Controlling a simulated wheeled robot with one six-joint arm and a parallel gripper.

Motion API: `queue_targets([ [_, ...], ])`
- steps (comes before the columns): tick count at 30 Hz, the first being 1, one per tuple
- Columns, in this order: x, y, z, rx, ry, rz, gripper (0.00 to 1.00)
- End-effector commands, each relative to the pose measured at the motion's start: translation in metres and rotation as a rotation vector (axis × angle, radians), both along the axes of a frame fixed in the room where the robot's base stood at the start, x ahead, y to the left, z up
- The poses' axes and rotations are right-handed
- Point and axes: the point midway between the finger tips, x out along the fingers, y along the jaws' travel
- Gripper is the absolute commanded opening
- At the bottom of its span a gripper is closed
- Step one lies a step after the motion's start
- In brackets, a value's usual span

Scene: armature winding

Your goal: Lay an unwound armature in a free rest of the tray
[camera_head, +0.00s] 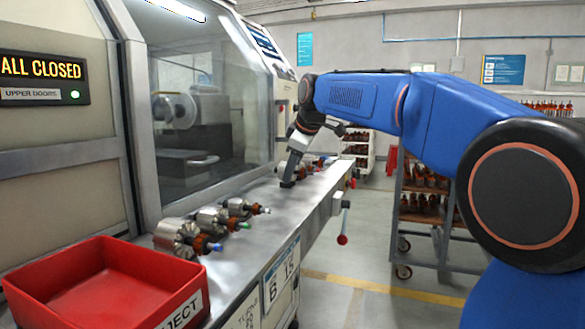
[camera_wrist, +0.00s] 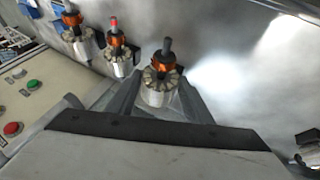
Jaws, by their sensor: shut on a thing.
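My gripper (camera_head: 287,184) reaches down at the steel ledge (camera_head: 262,226) in front of the machine window. In the wrist view its fingers (camera_wrist: 157,100) are shut around the silver core of an armature (camera_wrist: 158,92) with a copper-coloured band and a dark shaft tip. I cannot tell whether this armature touches the ledge. In the head view, several armatures (camera_head: 180,236) lie in a row nearer the camera. No tray is clearly distinguishable.
A red reject bin (camera_head: 105,285) stands at the front left. A display (camera_head: 42,78) reads ALL CLOSED. A panel with red and green buttons (camera_wrist: 12,128) is left in the wrist view. A lever with a red knob (camera_head: 342,239) hangs off the ledge. A loaded cart (camera_head: 425,235) stands right.

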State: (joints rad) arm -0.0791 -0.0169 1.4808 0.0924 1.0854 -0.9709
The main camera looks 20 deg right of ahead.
Motion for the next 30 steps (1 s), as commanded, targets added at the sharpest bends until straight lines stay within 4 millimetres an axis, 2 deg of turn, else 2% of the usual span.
queue_targets([
  [1, -0.001, 0.0, -0.016, -0.004, 0.032, 0.002, 0.04],
  [14, 0.0, 0.0, -0.019, -0.005, 0.034, 0.003, 0.04],
  [15, 0.0, 0.0, -0.019, -0.005, 0.034, 0.003, 0.48],
  [17, 0.0, 0.0, -0.019, -0.005, 0.034, 0.003, 0.63],
  [25, -0.004, -0.001, -0.013, -0.005, 0.031, 0.002, 0.65],
  [26, -0.006, -0.001, -0.01, -0.005, 0.031, 0.002, 0.68],
  [30, -0.017, -0.004, 0.011, -0.004, 0.022, 0.002, 0.68],
])
